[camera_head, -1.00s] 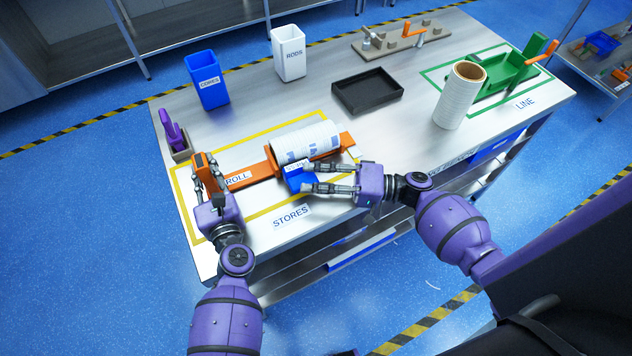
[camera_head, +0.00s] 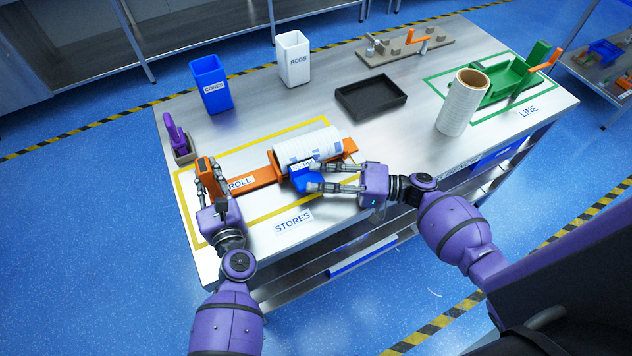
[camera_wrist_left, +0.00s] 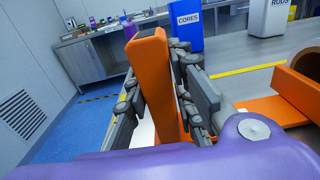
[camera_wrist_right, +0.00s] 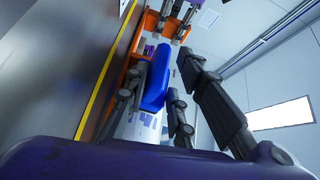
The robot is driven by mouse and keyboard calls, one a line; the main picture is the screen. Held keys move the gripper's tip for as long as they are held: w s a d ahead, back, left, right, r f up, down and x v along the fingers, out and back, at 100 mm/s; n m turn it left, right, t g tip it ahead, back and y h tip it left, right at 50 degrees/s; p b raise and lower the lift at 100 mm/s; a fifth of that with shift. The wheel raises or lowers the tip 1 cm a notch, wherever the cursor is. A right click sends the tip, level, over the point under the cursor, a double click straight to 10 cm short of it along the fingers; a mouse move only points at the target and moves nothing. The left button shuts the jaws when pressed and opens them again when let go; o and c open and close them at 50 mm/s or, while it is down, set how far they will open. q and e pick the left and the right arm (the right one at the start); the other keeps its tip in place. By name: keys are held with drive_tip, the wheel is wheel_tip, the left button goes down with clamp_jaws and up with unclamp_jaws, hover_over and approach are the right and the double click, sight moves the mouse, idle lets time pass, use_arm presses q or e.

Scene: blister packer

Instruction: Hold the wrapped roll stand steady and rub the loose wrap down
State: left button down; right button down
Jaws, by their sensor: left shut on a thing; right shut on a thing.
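The white wrapped roll (camera_head: 310,141) lies on its side in the orange roll stand (camera_head: 262,173), inside the yellow outline. My left gripper (camera_head: 207,182) is shut on the stand's upright orange post (camera_head: 204,164), at the stand's left end; the post also stands between its fingers in the left wrist view (camera_wrist_left: 152,75). My right gripper (camera_head: 312,177) is shut on a blue block (camera_head: 302,183) at the roll's near side. The block also shows in the right wrist view (camera_wrist_right: 157,80). I cannot tell whether it touches the wrap. The wrap's loose edge is not clear.
A purple tool in a holder (camera_head: 182,152) stands left of the stand. Behind are a blue CORES bin (camera_head: 212,92), a white RODS bin (camera_head: 293,60) and a black tray (camera_head: 371,98). An upright roll (camera_head: 457,107) stands at the right beside a green fixture (camera_head: 515,78).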

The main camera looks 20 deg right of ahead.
drive_tip(key=shift+w+d, duration=0.25)
drive_tip(key=shift+d, duration=1.1)
drive_tip(key=shift+w+d, duration=0.3)
drive_tip(key=shift+d, duration=1)
drive_tip(key=shift+w+d, duration=0.25)
drive_tip(key=shift+d, duration=1.1)
drive_tip(key=shift+w, duration=0.1)
drive_tip(key=shift+a+f, duration=0.1)
drive_tip(key=shift+a, duration=0.05)
